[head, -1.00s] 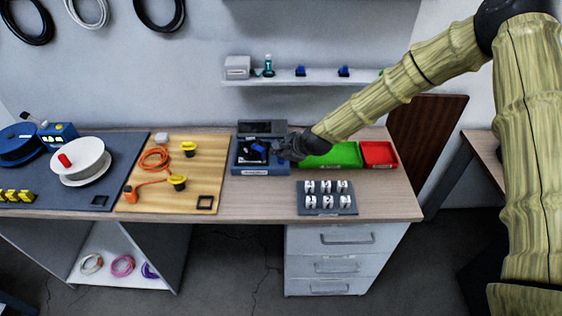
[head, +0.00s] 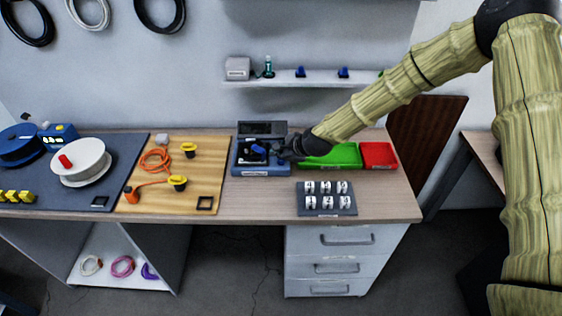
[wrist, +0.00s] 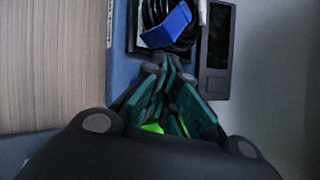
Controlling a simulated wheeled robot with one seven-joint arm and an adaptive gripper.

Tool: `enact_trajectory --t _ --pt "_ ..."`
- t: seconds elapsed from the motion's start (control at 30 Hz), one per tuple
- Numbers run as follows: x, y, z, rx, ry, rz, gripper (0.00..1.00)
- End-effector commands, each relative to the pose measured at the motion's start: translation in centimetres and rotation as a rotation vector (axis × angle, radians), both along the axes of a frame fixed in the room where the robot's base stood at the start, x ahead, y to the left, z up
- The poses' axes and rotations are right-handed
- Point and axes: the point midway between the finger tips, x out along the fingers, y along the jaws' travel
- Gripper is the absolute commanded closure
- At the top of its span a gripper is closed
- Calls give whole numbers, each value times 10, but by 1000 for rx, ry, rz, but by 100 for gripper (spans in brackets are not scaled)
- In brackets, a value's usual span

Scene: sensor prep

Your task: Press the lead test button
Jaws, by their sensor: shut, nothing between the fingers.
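The blue test unit (head: 262,171) sits on the bench, with a dark display panel (head: 262,128) at its back. A blue part with a coiled black lead (head: 257,150) lies in its dark recess; the blue piece (wrist: 166,24) also shows in the wrist view, just ahead of the fingertips. My gripper (head: 278,151) is shut and empty at the right side of the test unit. In the wrist view its fingertips (wrist: 166,66) are over the unit's edge, close to the black lead; I cannot tell whether they touch. The test button itself is not discernible, perhaps hidden by the fingers.
A green bin (head: 340,157) and a red bin (head: 379,155) stand right of the unit. A grey rack (head: 328,212) with several white parts lies in front. A wooden board (head: 212,170) with an orange cable is at left. A shelf (head: 300,78) hangs above.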

Motion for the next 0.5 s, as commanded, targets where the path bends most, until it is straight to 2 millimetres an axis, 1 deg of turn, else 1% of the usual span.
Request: enact_trajectory --t 0.17,0.5 --pt "0 0 -1 0 0 0 100" --pt "0 0 -9 0 0 0 100"
